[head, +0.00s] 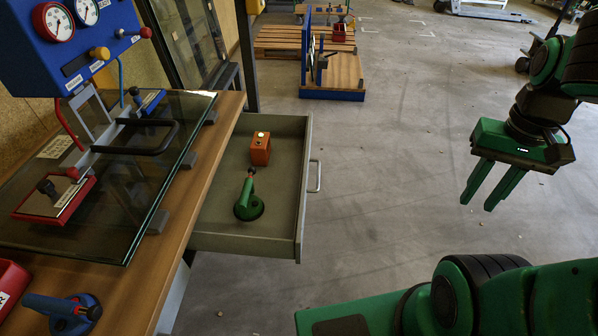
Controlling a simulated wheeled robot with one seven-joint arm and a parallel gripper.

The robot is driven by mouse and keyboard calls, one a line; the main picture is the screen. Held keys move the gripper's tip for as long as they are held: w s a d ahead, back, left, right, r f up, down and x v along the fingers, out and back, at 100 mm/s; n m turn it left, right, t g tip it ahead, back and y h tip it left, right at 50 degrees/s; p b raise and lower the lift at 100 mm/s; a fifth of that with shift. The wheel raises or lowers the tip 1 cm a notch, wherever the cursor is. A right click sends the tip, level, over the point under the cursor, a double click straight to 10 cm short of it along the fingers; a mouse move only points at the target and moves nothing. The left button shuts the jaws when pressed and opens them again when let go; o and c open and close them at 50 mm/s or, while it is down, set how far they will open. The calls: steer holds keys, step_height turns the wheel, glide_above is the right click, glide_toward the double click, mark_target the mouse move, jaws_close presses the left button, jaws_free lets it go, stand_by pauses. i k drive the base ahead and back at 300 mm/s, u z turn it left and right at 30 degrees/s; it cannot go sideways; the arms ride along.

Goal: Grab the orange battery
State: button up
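The orange battery (260,149) is a small block with a light-coloured spot on top. It stands upright in the open grey drawer (275,243), toward the drawer's far end. My gripper (490,202) hangs in the air at the right, over the floor and well away from the drawer. Its two green fingers point down and are apart, with nothing between them.
A green tool (248,205) with a round base sits in the drawer, nearer than the battery. The drawer's handle (315,176) sticks out at right. Left is a wooden workbench (205,165) with a glass pane (100,225). Floor between drawer and gripper is clear.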

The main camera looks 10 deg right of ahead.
mark_target(260, 148)
steer(key=u, duration=1.15)
steer(key=k, duration=1.15)
steer(key=z, duration=0.75)
steer(key=i, duration=1)
steer(key=u, duration=0.1)
